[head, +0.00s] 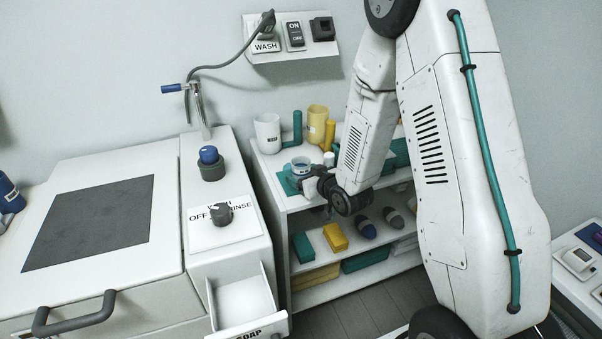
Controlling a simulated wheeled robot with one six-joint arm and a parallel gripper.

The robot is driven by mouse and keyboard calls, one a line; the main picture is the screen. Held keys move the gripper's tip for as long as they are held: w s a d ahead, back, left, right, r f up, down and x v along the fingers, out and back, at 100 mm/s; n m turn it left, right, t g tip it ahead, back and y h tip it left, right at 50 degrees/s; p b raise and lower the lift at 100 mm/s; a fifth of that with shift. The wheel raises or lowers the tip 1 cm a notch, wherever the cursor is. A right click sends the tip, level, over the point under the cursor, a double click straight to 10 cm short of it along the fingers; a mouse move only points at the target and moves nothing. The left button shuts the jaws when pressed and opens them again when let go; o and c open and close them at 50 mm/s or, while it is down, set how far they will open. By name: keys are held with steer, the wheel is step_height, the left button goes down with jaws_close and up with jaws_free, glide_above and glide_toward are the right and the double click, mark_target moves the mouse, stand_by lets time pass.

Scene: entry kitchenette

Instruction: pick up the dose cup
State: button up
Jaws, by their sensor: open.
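A small pale cup with a blue-grey band, which looks like the dose cup (301,164), stands upright near the front left of the shelf unit's top. A teal mat (285,184) shows beside and below it. My gripper (312,184) is open, just in front and to the right of the cup at the end of my white arm. The dark fingers are small and overlap the cup's lower edge in the picture. I cannot tell whether they touch it or reach around it.
The white shelf unit (274,187) holds more items below. Left is a washer with an open drawer (243,301).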

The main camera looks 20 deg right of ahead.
mark_target(306, 173)
steer(key=x, duration=0.3)
steer(key=shift+w, duration=0.25)
steer(key=c, duration=1.1)
steer(key=shift+r, duration=0.1)
